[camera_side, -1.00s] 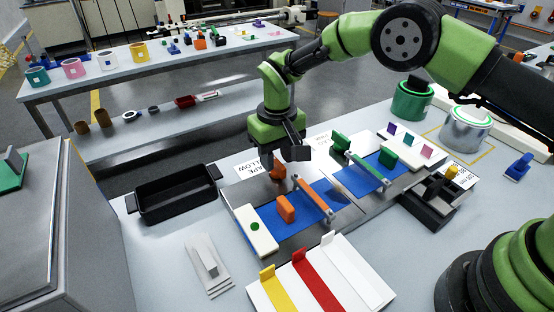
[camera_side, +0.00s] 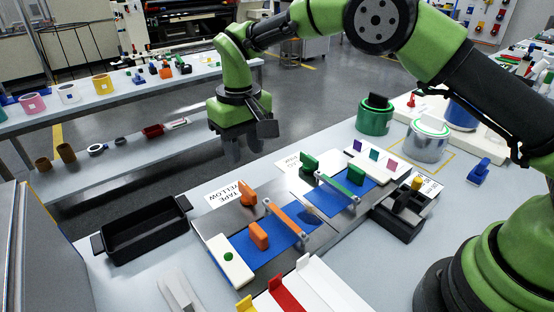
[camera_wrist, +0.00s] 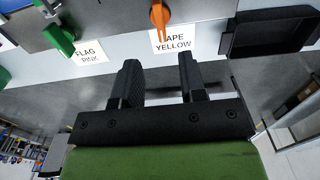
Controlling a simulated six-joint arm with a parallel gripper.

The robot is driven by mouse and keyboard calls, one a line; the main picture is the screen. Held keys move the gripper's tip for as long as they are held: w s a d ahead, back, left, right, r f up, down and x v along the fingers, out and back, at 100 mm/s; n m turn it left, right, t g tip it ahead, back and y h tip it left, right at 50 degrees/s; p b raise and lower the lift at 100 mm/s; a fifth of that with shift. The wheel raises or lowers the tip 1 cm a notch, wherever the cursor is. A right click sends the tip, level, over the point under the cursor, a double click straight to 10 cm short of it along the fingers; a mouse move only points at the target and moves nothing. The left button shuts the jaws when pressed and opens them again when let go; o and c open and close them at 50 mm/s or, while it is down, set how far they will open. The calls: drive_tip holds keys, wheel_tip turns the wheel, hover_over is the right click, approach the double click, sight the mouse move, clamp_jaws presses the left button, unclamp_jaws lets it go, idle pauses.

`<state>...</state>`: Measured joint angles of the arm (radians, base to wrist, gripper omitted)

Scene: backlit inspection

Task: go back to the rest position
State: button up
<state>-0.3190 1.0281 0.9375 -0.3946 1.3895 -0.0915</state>
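My gripper (camera_side: 262,122) is raised above the back edge of the bench, clear of everything. In the wrist view its two black fingers (camera_wrist: 160,82) are apart with nothing between them. Below it in the side view is the left fixture, with a blue strip (camera_side: 270,241), an orange knob (camera_side: 247,194) and an orange block (camera_side: 259,235). A card reading "TAPE YELLOW" (camera_side: 225,198) lies behind it, its first letter cut off in the wrist view (camera_wrist: 173,44). The orange knob also shows in the wrist view (camera_wrist: 158,14).
A black tray (camera_side: 146,238) is at the left. The right fixture has green blocks (camera_side: 356,175) and a blue strip (camera_side: 325,201). Green (camera_side: 375,119) and silver (camera_side: 427,145) cans stand at the back right. A holder with yellow, red and white strips (camera_side: 318,288) is in front.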

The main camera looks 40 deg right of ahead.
drive_tip(key=s+d+r+m+t+y, duration=0.1)
drive_tip(key=s+d+r+t, duration=0.15)
drive_tip(key=s+r, duration=0.4)
drive_tip(key=s+d+r+m+t+y, duration=0.1)
drive_tip(key=s+d+r, duration=0.25)
drive_tip(key=r, duration=0.65)
drive_tip(key=s+d+m+t, duration=0.1)
drive_tip(key=s+d+t, duration=0.1)
drive_tip(key=s, duration=0.6)
drive_tip(key=s+d+m+t, duration=0.1)
drive_tip(key=s+d, duration=0.1)
drive_tip(key=s, duration=0.6)
drive_tip(key=shift+s+d+r+t, duration=0.25)
drive_tip(key=shift+d+t, duration=0.1)
drive_tip(key=shift+d, duration=0.05)
